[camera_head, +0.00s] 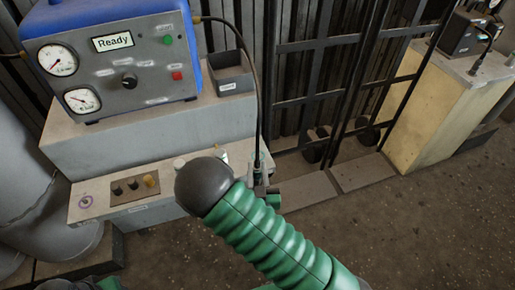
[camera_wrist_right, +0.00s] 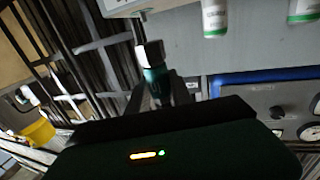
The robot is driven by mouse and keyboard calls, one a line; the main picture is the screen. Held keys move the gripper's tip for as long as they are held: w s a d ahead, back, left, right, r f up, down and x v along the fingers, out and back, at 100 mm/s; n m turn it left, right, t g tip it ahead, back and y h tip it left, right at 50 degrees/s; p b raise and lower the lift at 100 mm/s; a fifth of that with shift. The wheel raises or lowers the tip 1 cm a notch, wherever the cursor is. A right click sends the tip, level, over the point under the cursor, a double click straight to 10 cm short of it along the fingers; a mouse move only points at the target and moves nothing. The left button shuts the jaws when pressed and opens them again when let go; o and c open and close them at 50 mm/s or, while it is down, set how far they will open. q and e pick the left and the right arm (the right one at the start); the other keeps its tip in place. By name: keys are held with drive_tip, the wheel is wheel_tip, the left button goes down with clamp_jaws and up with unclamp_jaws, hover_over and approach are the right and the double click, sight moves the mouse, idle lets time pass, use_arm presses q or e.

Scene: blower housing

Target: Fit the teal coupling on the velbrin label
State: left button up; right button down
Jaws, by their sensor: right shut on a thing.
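The teal coupling (camera_head: 258,172) appears in the head view at the lower end of a black hose, beside the right end of the low ledge. In the right wrist view the teal coupling (camera_wrist_right: 155,76) has a silver metal end and sits between the fingers. My right gripper (camera_wrist_right: 164,90) is shut on it; in the head view the gripper (camera_head: 262,187) is partly hidden behind my green forearm. No label reading velbrin can be made out; the small labels on the ledge are too small to read.
A blue and grey machine (camera_head: 110,75) with gauges and a Ready display stands on a concrete step (camera_head: 150,135). The ledge (camera_head: 160,205) below carries a plate with black and yellow round parts (camera_head: 134,187). A dark bin (camera_head: 230,78) stands beside the machine. Metal grating is behind.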

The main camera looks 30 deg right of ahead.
drive_tip(key=shift+s+a+r+p, duration=0.35)
drive_tip(key=shift+s+r+p, duration=0.05)
drive_tip(key=shift+s+p, duration=0.1)
drive_tip(key=shift+s+a+f, duration=0.2)
drive_tip(key=shift+s+f, duration=0.1)
drive_tip(key=shift+s, duration=0.1)
